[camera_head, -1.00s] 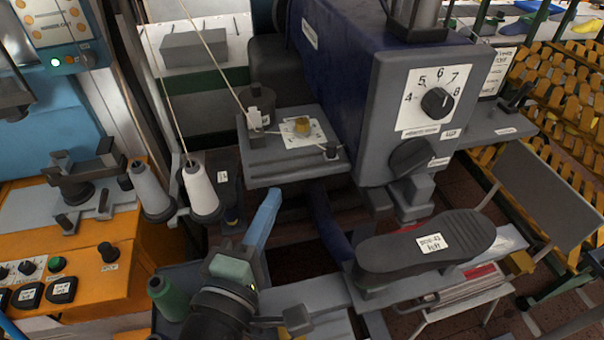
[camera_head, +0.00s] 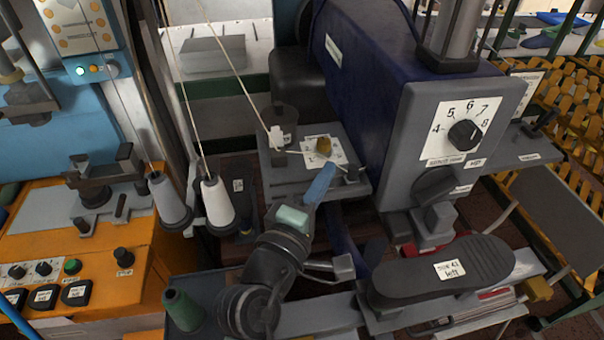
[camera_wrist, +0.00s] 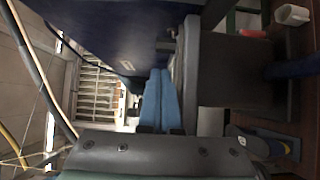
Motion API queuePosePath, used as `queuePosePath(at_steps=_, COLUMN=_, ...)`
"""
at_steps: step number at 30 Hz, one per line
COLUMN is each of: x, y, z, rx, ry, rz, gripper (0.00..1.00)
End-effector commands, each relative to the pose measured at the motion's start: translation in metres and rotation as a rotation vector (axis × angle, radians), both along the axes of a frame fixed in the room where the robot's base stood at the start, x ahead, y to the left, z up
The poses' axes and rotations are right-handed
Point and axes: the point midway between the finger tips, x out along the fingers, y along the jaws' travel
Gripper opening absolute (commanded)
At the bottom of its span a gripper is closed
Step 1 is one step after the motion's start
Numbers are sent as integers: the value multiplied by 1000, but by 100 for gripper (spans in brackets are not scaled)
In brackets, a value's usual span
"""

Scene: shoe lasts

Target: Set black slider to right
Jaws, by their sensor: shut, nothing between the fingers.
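My gripper (camera_head: 320,184) has blue fingers that are shut with nothing between them. It points up at the front edge of the grey platform (camera_head: 287,187) in the head view. The fingers also show in the wrist view (camera_wrist: 160,100), beside a dark grey block. A small black piece (camera_head: 352,174) sits at the platform's right front, close to the fingertips, and a brass knob (camera_head: 323,146) stands on a white plate behind it. Another black fitting (camera_head: 541,122) is on the right side shelf. I cannot tell for sure which is the black slider.
The blue machine's head carries a numbered dial (camera_head: 465,134) and a big grey knob. A dark shoe sole (camera_head: 440,272) lies at the right front. Thread cones (camera_head: 217,202) stand left of my arm, with thread running up. An orange control box (camera_head: 90,265) is at the left.

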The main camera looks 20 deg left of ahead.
Motion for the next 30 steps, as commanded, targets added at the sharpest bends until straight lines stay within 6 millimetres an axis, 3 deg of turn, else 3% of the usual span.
queuePosePath(at_steps=5, x=2, y=-12, z=0, rx=-1, ry=1, rz=1, gripper=0)
queuePosePath(at_steps=16, x=2, y=-14, z=0, rx=-1, ry=0, rz=1, gripper=0)
queuePosePath(at_steps=23, x=13, y=-35, z=2, rx=0, ry=2, rz=-3, gripper=0)
queuePosePath(at_steps=30, x=13, y=-38, z=0, rx=-2, ry=0, rz=-8, gripper=0)
